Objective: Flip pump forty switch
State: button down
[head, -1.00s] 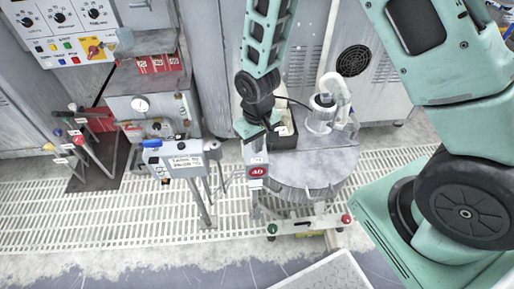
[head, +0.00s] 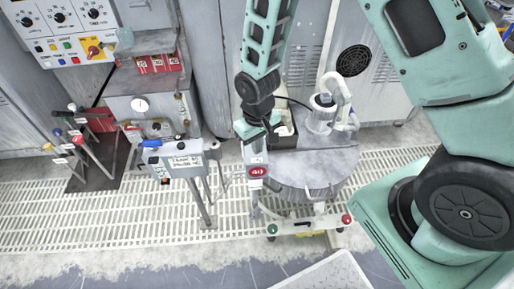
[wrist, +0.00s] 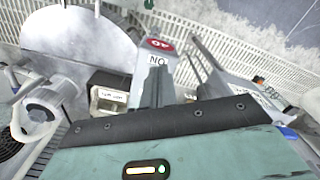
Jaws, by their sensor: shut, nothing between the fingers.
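The pump forty switch box (head: 256,172) is a grey post-mounted box with a red number label, in front of the round grey tank in the head view. In the wrist view its red 40 label (wrist: 159,44) shows upside down, with a white ON tag (wrist: 157,60) beside it. My gripper (head: 257,148) points down at the top of this box in the head view. In the wrist view my shut, empty gripper (wrist: 163,88) is close to the tag side of the box. The lever itself is hidden or too small to make out, and I cannot tell whether the fingers touch it.
The round tank (head: 318,170) with a white pump on its lid stands right behind the box. A grey labelled box (head: 180,160) with a blue part stands to the left. Several coloured-knob levers (head: 75,140) are farther left. White grating (head: 100,215) covers the floor.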

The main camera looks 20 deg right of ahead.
notch_tip(320, 180, up, 7)
jog(key=p, duration=0.6)
dwell(0.6)
jog(key=s+a+r+n+p, duration=0.2)
jog(key=s+a+r+p, duration=0.1)
jog(key=s+r, duration=0.7)
jog(key=s+a+r+n+p, duration=0.3)
jog(key=s+r, duration=0.7)
jog(key=r, duration=0.8)
jog(key=shift+y+p, duration=0.3)
jog(key=shift+p, duration=0.2)
jog(key=shift+a, duration=0.15)
